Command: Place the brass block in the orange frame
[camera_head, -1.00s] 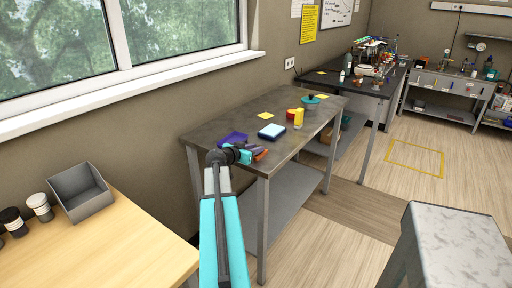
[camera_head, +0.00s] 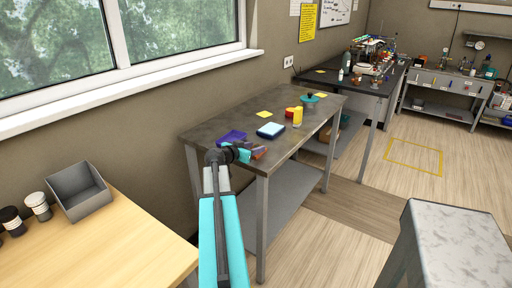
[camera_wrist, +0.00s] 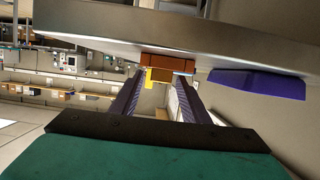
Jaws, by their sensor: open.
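My gripper (camera_head: 250,149) is over the near end of the dark grey table in the head view. In the wrist view its two fingers (camera_wrist: 160,80) are apart with nothing held between them. An orange-brown piece (camera_head: 260,153) lies by the fingertips. It also shows in the wrist view (camera_wrist: 167,64), just beyond and between the fingers, and I cannot tell whether it is the orange frame. A small yellow shape (camera_wrist: 158,76) shows behind it. I cannot make out the brass block for certain.
A grey-topped stand (camera_head: 455,245) is at right.

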